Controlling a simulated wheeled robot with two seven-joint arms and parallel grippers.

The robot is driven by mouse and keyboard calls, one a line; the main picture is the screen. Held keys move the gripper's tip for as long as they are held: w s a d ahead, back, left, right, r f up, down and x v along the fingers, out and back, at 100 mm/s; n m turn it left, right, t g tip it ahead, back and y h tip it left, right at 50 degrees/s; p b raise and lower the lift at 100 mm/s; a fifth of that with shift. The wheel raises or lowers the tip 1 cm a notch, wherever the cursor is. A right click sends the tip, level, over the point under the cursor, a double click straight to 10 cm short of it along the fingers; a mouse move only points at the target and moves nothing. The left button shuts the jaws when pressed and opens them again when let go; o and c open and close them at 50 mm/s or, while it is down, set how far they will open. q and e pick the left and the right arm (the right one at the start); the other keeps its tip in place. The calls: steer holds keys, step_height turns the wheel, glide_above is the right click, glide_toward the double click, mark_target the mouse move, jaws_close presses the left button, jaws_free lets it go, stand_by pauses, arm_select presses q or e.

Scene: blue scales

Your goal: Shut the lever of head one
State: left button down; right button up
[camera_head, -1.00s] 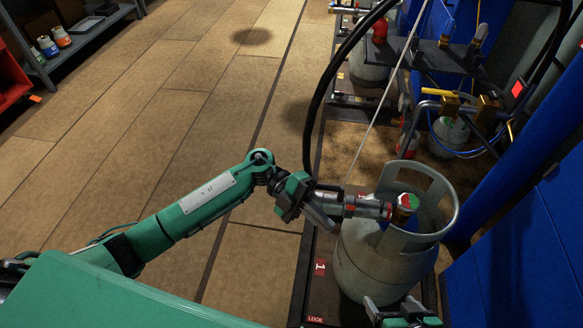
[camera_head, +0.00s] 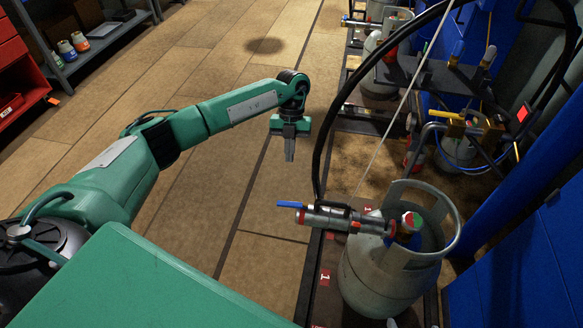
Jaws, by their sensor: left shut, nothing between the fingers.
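A grey gas cylinder (camera_head: 372,285) with a collar stands on the low platform marked 1. My right gripper cannot be made out.
A black hose (camera_head: 322,135) arcs up from the head. More cylinders and a second station (camera_head: 430,75) stand at the back right. Blue panels (camera_head: 520,245) close the right side. A shelf (camera_head: 95,45) with bottles is at the upper left. The floor between is clear.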

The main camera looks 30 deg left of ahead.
mark_target(293, 205)
arm_select(q)
steer(key=s+d+f, duration=0.2)
steer(key=s+f, duration=0.5)
steer(key=f, duration=0.1)
steer(key=shift+d+b, duration=0.3)
arm_select(e)
steer(key=shift+w+a+t+y, duration=0.3)
steer(key=shift+a+t, duration=0.2)
steer(key=shift+a, duration=0.25)
arm_select(q)
steer(key=shift+f, duration=0.1)
